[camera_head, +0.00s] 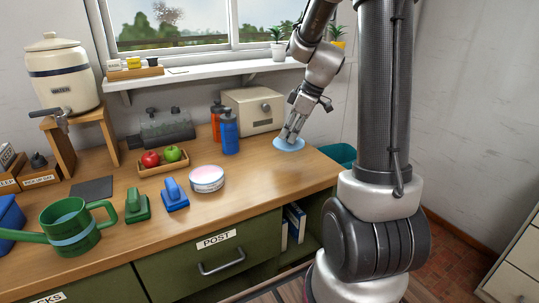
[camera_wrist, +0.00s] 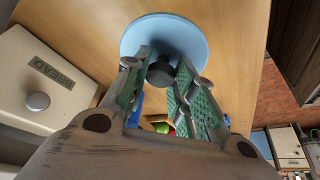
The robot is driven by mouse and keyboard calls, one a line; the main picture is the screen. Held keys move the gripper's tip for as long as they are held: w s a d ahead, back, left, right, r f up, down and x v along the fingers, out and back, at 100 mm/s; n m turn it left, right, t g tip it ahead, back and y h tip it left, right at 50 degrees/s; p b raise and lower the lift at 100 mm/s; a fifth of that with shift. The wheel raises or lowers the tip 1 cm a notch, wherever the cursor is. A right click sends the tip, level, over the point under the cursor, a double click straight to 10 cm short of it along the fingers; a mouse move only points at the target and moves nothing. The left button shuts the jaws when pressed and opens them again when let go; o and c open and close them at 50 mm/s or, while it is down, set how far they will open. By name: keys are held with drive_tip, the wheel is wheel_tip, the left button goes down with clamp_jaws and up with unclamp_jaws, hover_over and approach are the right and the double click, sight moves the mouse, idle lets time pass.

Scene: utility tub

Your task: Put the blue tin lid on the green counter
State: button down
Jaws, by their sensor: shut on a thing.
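The blue tin lid (camera_head: 289,145) is a pale blue disc at the right end of the counter. It also shows in the wrist view (camera_wrist: 165,30), with a dark knob (camera_wrist: 160,73) at its middle. My gripper (camera_head: 290,137) is above the lid, pointing down. In the wrist view its fingers (camera_wrist: 162,65) are shut on the knob. The lid is at or just above the wooden top; I cannot tell whether it touches. The counter has a wood top (camera_head: 262,176) and green fronts (camera_head: 160,273).
Left of the lid stand a cream bin (camera_head: 252,111), blue bottle (camera_head: 229,131) and orange bottle (camera_head: 216,120). A round tin (camera_head: 207,179), fruit tray (camera_head: 163,165) and blue stamp-like block (camera_head: 174,196) are farther left. Bare wood lies in front of the lid.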

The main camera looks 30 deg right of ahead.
wheel_tip(320, 180, down, 7)
drive_tip(key=shift+r, duration=0.1)
idle(0.4)
drive_tip(key=c, duration=1.2)
unclamp_jaws()
drive_tip(key=shift+o, duration=0.2)
